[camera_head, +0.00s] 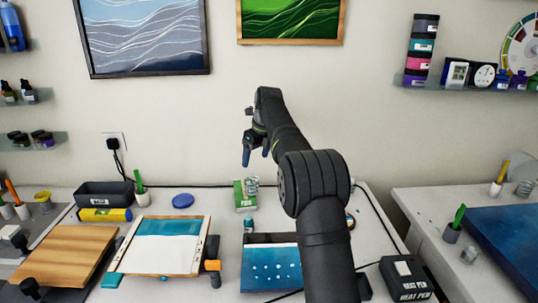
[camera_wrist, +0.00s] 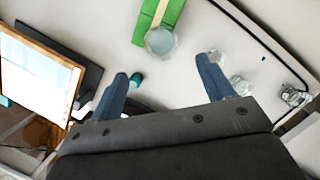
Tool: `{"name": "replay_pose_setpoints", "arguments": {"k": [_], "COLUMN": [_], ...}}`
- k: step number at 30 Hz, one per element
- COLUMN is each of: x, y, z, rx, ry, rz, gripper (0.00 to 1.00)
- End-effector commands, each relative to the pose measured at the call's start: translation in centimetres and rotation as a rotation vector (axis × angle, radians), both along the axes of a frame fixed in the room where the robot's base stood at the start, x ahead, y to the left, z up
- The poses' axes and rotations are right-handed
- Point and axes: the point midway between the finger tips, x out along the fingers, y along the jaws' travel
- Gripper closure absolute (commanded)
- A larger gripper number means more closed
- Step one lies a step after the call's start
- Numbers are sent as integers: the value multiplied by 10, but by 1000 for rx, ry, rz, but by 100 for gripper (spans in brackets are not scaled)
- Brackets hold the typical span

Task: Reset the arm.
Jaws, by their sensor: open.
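My gripper (camera_head: 257,157) is raised above the back of the white table in the head view, with its blue-tipped fingers pointing down. In the wrist view my gripper (camera_wrist: 170,85) shows two blue fingers spread apart with nothing held between them. Below and beyond the fingers lie a green box (camera_wrist: 157,22) and a clear cup (camera_wrist: 160,41). The green box also shows in the head view (camera_head: 244,202). A small teal-capped bottle (camera_head: 249,224) stands in front of it and appears near the left finger in the wrist view (camera_wrist: 136,80).
A framed panel with a teal band (camera_head: 160,255) lies left of centre beside a wooden board (camera_head: 62,254). A blue dotted panel (camera_head: 272,272) lies in front. A heat pen box (camera_head: 405,279) is at the right. The air around my gripper is clear; pictures hang on the wall behind.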

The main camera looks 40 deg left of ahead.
Motion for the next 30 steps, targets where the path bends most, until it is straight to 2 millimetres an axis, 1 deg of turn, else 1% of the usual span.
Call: {"name": "replay_pose_setpoints", "arguments": {"k": [5,8,21,23,24,25,30], "x": [0,0,-1,-1,0,0,0], "y": [3,7,31,33,33,33,33], "z": [-12,-27,-112,-121,-111,-106,-88], "rx": [-1,-2,-3,-2,4,4,2], "ry": [1,2,2,1,-2,-2,-1], "rz": [0,1,1,0,0,0,1], "gripper": [26,26,26,26,26,26,26]}}
